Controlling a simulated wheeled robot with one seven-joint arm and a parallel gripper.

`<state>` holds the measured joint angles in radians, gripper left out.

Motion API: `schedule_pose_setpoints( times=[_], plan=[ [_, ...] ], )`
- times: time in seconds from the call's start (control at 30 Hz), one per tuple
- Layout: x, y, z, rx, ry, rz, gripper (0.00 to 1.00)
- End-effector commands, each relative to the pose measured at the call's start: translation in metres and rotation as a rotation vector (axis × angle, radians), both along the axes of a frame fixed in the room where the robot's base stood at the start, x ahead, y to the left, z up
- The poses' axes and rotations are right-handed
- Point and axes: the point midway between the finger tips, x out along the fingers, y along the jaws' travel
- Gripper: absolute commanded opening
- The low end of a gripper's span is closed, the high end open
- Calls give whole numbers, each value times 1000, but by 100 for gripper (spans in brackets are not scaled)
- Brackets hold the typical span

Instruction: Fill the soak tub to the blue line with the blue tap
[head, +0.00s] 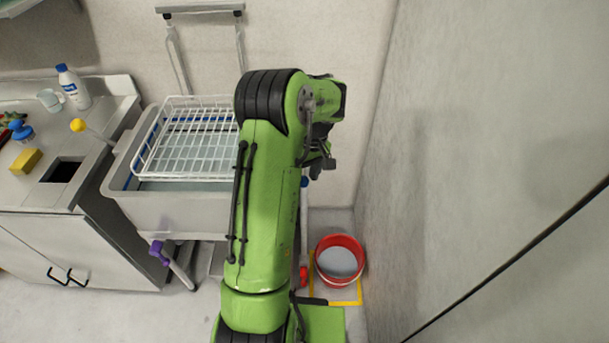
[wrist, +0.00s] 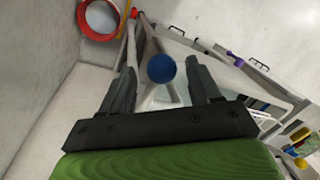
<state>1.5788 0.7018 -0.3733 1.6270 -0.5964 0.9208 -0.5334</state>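The grey soak tub (head: 165,208) stands left of my arm, with a white wire rack (head: 190,135) over its top. Pale liquid shows in it below the rack, and a blue line (head: 131,182) runs on its inner wall; I cannot tell the exact level against the line. The blue tap's round knob (head: 304,181) is right of the tub, partly behind my arm. In the wrist view the blue knob (wrist: 161,68) appears between the fingers of my gripper (wrist: 162,73), which are apart on either side; contact is not visible. My gripper (head: 321,163) points downward above the knob.
A red bucket (head: 340,240) stands in a yellow floor square near the right wall. A counter (head: 95,95) with a bottle and sponge is at left.

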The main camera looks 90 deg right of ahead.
Motion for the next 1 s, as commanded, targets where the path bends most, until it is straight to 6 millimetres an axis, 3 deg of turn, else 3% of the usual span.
schedule_pose_setpoints(
  times=[0.23, 0.33, 0.8, 1.0],
  plan=[
    [-1, 1, 0, 5, 2, -6, 62],
    [-3, -1, 10, 3, 1, -6, 62],
    [-22, -15, 135, 2, 1, -5, 62],
    [-24, -18, 155, 4, 2, -3, 62]
  ],
)
